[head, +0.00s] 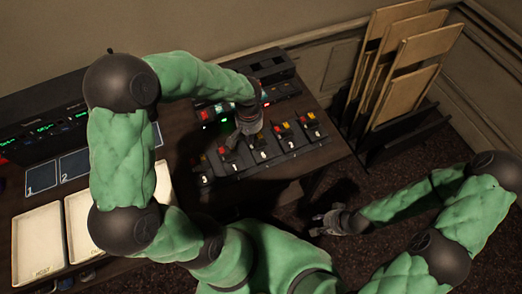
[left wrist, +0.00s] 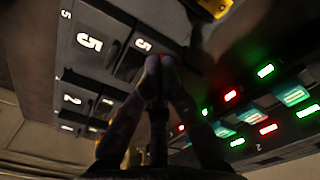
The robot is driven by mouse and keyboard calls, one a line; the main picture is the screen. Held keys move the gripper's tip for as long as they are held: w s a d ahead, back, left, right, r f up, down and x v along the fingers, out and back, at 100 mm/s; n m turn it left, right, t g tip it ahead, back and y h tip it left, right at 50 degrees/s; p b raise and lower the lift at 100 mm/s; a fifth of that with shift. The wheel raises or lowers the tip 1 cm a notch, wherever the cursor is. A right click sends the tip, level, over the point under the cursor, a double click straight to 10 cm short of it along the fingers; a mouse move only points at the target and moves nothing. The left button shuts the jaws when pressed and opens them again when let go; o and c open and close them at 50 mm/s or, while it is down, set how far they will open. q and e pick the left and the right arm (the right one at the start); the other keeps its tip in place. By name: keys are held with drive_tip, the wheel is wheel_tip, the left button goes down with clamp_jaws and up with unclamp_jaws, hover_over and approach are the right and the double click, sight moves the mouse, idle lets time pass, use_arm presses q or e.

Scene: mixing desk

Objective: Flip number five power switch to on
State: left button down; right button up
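A row of black numbered switch units with red and yellow parts stands on the desk in the head view. My left gripper (head: 236,143) is over this row, near the unit that looks numbered 5 (head: 235,168). In the left wrist view, its fingertips (left wrist: 158,64) meet, with nothing visible between them, close to a white number 5 label (left wrist: 142,45). A second, larger 5 (left wrist: 90,42) is beside it. The switch lever itself is hidden or too dark to make out, and contact cannot be told. My right gripper (head: 333,221) hangs off the desk; its finger opening is unclear.
Red and green lights (left wrist: 265,71) glow on the panel in the left wrist view. Pale trays (head: 40,243) and numbered dark squares (head: 42,176) lie at left. Wooden boards (head: 404,95) stand in a black rack at right. Open floor lies right of the desk.

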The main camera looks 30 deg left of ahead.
drive_tip(key=shift+r, duration=0.1)
use_arm(q)
drive_tip(key=shift+r+p, duration=2.65)
drive_tip(key=shift+r, duration=0.8)
use_arm(e)
wheel_tip(320, 180, up, 5)
drive_tip(key=shift+f, duration=0.1)
